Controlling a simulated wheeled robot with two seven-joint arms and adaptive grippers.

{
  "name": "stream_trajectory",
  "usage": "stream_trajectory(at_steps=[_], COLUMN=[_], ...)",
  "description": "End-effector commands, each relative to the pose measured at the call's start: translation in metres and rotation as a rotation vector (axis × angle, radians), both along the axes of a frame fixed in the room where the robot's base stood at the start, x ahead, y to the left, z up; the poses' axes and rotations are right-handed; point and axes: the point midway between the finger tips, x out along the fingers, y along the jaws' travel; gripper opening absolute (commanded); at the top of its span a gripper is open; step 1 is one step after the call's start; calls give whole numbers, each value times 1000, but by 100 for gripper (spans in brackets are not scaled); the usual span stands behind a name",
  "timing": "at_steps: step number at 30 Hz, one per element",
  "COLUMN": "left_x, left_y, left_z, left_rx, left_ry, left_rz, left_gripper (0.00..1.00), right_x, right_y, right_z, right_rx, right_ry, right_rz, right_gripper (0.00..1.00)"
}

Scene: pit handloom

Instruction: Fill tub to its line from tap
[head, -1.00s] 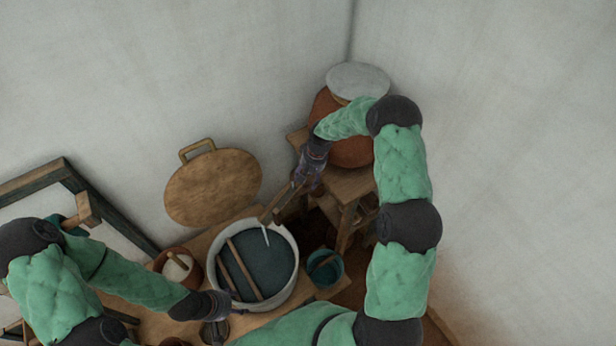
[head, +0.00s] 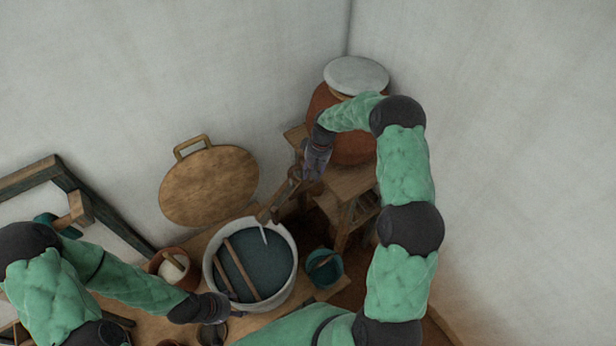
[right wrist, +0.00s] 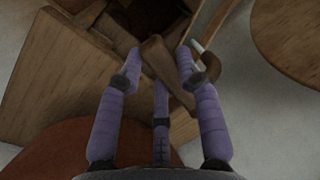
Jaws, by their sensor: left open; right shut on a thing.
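The tub (head: 206,270) is white and round, standing at the table's front right with dark blue-grey liquid in it. The wooden tap (head: 272,208) slopes down from the clay jar (head: 353,150) to above the tub's back rim. A thin pale stream (head: 263,236) hangs from its spout over the tub. My right gripper (head: 297,184) is shut on the tap's wooden handle, which also shows in the right wrist view (right wrist: 160,62). My left gripper (head: 226,301) is open at the tub's front left side.
A teal bucket (head: 324,268) with a stick in it stands right of the tub. A brown bowl (head: 173,266) stands to its left. A round wooden lid (head: 210,187) leans on the wall behind. A wooden stand (head: 350,186) holds the jar.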

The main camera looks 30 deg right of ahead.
Motion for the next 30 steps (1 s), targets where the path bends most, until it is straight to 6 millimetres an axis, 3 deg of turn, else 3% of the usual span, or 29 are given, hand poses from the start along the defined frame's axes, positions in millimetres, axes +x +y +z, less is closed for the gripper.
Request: stream_trajectory(at_steps=[8, 19, 20, 21, 22, 30], left_x=[0, 0, 0, 0, 0, 0], left_y=[0, 0, 0, 0, 0, 0], left_z=[-16, -16, -16, -16, -16, -16], left_rx=[0, 0, 0, 0, 0, 0], left_ry=[0, 0, 0, 0, 0, 0], left_rz=[0, 0, 0, 0, 0, 0], left_gripper=[60, 60, 60, 60, 60, 60], right_x=[3, 3, 2, 2, 3, 3], right_y=[-13, -15, -15, -15, -15, -15], right_z=[-2, 0, 0, 0, 0, 0], right_rx=[0, 0, 0, 0, 0, 0], right_ry=[-1, 0, 0, 0, 0, 0], right_rz=[179, 201, 201, 201, 200, 197], right_gripper=[0, 0, 44, 55, 60, 60])
